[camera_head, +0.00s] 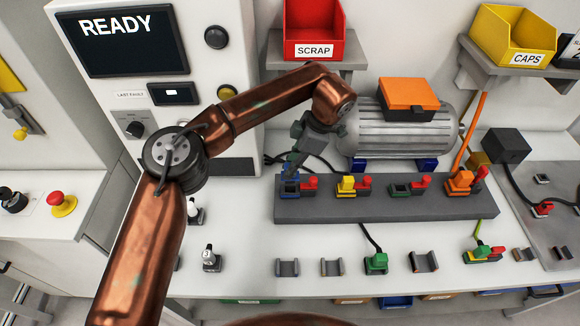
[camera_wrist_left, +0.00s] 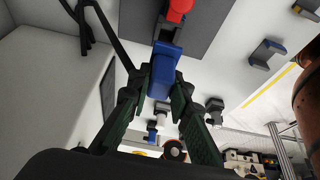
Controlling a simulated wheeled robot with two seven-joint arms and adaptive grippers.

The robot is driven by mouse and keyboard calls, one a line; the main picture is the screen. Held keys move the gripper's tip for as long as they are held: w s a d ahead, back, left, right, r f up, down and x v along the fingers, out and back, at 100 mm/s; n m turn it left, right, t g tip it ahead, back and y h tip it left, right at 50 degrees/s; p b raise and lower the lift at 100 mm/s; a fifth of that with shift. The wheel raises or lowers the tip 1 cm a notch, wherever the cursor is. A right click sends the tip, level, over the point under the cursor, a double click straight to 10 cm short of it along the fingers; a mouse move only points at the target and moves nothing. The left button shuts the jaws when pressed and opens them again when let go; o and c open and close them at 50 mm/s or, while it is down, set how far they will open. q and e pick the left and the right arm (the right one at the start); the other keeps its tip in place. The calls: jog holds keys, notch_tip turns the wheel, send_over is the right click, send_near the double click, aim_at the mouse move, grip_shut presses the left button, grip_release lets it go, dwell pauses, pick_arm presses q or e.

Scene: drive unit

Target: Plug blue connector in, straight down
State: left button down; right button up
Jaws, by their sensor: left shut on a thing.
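My left gripper (camera_head: 291,172) reaches down to the left end of the long grey socket block (camera_head: 340,210). Its fingers are shut on the blue connector (camera_head: 289,181), which also shows between the green-black fingers in the wrist view (camera_wrist_left: 163,72). The connector is at the leftmost socket (camera_head: 289,191), beside a red lever (camera_head: 309,183). In the wrist view its far end meets or overlaps the dark socket; how deep it sits, I cannot tell. My right gripper is not in view.
Along the block are a yellow connector (camera_head: 347,183), an empty-looking green socket (camera_head: 400,189) and an orange connector (camera_head: 461,181). Behind stands a silver motor (camera_head: 400,138) with an orange-lidded box (camera_head: 408,92). In front are holders and a green connector (camera_head: 376,262).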

pick_arm(q)
jog(key=shift+f, duration=0.15)
jog(key=shift+f, duration=1.2)
jog(key=shift+p, duration=0.4)
dwell(0.4)
jog(key=shift+f, duration=0.25)
dwell(0.4)
jog(key=shift+f+b, duration=0.3)
jog(key=shift+f, duration=1.15)
jog(key=shift+f, duration=0.15)
